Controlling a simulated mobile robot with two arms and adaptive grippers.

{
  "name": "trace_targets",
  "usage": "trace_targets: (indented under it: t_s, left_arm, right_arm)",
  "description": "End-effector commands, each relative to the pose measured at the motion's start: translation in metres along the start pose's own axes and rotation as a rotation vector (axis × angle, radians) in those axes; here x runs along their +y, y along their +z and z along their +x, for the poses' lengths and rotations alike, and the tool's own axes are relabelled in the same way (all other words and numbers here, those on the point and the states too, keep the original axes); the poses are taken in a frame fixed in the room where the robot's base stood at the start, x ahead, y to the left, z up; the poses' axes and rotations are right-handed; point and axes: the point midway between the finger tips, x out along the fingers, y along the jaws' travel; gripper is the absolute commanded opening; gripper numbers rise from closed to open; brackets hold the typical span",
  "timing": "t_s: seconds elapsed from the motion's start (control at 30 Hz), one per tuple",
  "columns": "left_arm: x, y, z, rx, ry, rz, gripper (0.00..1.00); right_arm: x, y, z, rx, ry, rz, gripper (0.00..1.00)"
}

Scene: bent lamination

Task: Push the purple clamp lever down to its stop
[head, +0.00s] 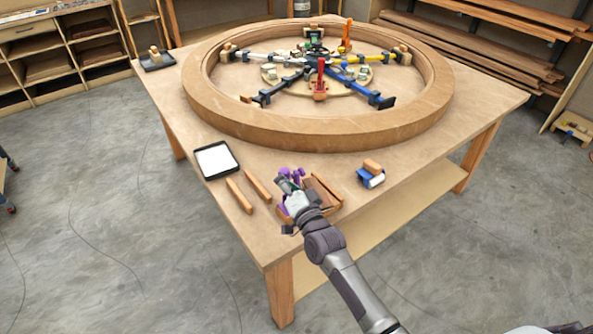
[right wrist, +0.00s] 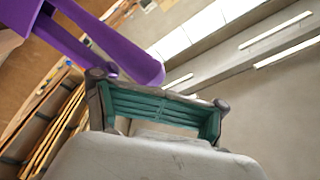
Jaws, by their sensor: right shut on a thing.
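The purple clamp (head: 299,172) shows in pieces at the front of the table, partly hidden by my right gripper (head: 287,183). In the right wrist view the purple clamp lever (right wrist: 112,45) slants from the upper left down to a rounded end just beyond the fingers. My right gripper (right wrist: 158,95), dark with teal ribbed pads, is shut at the lever. The fingers hide the exact contact. My left gripper is not in view.
A wooden tray (head: 334,190) is just right of the gripper. Two wooden strips (head: 239,195) and a black-rimmed white tray (head: 235,158) lie to the left. A blue clamp with a wooden block (head: 372,167) stands right. The large wooden ring (head: 300,125) fills the table behind.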

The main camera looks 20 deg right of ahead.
Motion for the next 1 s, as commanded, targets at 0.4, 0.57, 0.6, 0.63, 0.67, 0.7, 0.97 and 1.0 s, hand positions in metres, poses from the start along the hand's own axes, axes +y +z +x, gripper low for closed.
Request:
trace_targets:
  t_s: [0.4, 0.57, 0.6, 0.63, 0.67, 0.7, 0.97, 1.0]
  left_arm:
    - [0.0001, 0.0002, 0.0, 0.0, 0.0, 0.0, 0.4]
    - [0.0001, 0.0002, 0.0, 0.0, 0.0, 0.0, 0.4]
    - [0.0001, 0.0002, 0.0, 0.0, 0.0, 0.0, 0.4]
    - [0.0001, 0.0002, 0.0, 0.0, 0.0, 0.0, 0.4]
    - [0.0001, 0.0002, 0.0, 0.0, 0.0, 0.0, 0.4]
    - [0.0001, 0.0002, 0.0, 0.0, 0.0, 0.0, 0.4]
    - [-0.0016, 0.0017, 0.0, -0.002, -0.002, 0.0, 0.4]
    - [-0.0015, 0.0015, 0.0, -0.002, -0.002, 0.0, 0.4]
  right_arm:
    - [0.0, -0.0003, 0.0002, 0.0, 0.0, 0.0, 0.0]
    - [0.0, -0.0003, 0.0001, 0.0, 0.0, 0.0, 0.0]
    - [0.0, -0.0003, 0.0001, 0.0, 0.0, 0.0, 0.0]
    - [0.0, -0.0003, 0.0001, 0.0, 0.0, 0.0, 0.0]
    - [0.0, -0.0003, 0.0001, 0.0, 0.0, 0.0, 0.0]
    - [0.0, -0.0003, 0.0001, 0.0, 0.0, 0.0, 0.0]
    - [0.0005, 0.0001, -0.0025, 0.0, 0.001, 0.001, 0.0]
    - [0.001, 0.0004, -0.0054, -0.001, 0.001, 0.001, 0.0]
